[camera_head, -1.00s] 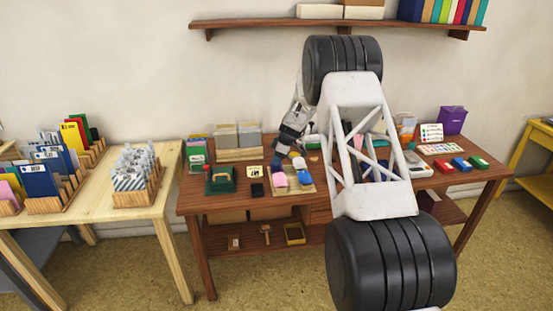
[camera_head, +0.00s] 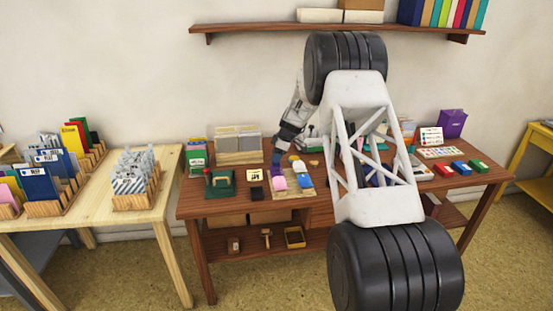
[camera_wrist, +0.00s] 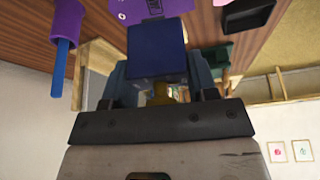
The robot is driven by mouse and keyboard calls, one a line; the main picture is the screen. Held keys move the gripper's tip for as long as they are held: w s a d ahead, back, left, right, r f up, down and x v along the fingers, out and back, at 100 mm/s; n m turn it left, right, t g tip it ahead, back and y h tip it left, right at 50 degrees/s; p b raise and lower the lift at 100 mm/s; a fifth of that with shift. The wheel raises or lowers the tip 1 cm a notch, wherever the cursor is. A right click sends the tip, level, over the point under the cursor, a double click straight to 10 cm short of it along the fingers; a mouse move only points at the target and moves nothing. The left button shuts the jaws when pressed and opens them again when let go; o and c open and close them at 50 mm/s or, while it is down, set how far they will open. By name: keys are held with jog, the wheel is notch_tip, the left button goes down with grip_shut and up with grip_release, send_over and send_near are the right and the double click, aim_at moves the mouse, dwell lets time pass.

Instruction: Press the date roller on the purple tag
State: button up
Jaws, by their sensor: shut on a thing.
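My gripper (camera_wrist: 158,85) is shut on the date roller (camera_wrist: 157,50), whose blue block face shows between the fingers in the wrist view. The purple tag (camera_wrist: 145,8), with a small light hole and dark print, shows at the top edge of that view, partly cut off, just beyond the block. I cannot tell whether block and tag touch. The roller is too small there to make out clearly.
A purple cup-like thing with a blue rod (camera_wrist: 65,35) is at the left in the wrist view. Red, blue and green pads (camera_head: 459,166) lie at the right.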

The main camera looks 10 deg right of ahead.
jog(key=shift+r, duration=1.7)
